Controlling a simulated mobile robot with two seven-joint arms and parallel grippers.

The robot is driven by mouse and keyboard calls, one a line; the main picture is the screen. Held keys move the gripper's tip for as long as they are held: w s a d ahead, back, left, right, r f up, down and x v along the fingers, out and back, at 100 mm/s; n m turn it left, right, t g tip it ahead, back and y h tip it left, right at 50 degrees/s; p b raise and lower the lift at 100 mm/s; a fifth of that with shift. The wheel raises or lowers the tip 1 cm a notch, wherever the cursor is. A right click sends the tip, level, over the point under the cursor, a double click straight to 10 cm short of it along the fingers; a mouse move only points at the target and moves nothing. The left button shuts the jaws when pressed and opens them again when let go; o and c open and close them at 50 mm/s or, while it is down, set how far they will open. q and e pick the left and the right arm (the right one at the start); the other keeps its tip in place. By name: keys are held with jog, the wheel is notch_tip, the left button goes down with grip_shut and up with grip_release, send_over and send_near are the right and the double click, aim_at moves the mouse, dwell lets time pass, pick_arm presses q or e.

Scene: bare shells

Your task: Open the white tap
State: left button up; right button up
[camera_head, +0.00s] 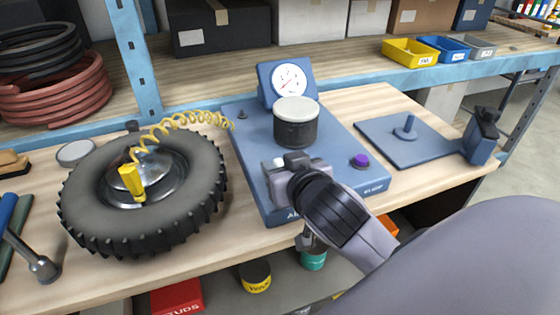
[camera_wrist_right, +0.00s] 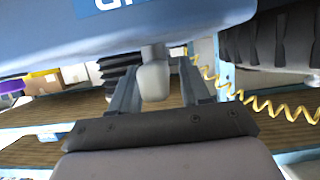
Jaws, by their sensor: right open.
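The white tap (camera_wrist_right: 153,80) shows in the right wrist view as a pale, rounded lever below the lettered edge of the blue base. My right gripper (camera_head: 292,178) is at the front of that base in the head view, and its hand and wrist cover the tap there. In the wrist view my right gripper (camera_wrist_right: 160,68) is open, with one finger on each side of the tap. Gaps show between the fingers and the tap. My left gripper is not in view.
The blue base (camera_head: 345,148) carries a gauge (camera_head: 289,80), a black cylinder (camera_head: 296,128) and a purple knob (camera_head: 360,161). A tyre (camera_head: 95,225) with a yellow coiled hose (camera_head: 190,119) lies to the left. A blue plate (camera_head: 385,143) lies to the right.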

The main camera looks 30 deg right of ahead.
grip_shut()
jog(key=shift+n+y, duration=0.5)
jog(key=n+y, duration=0.4)
jog(key=y, duration=0.1)
jog(key=shift+a+r, duration=0.1)
jog(key=shift+a+n+g+y, duration=0.1)
jog(key=shift+n+g+y, duration=0.35)
jog(key=shift+n+y, duration=0.75)
jog(key=shift+a+n+g+y, duration=0.1)
jog(key=shift+n+g+y, duration=0.35)
jog(key=shift+n+y, duration=0.7)
jog(key=shift+s+a+n+g+y, duration=0.1)
jog(key=shift+n+g+y, duration=0.2)
jog(key=shift+n+y, duration=0.25)
grip_release()
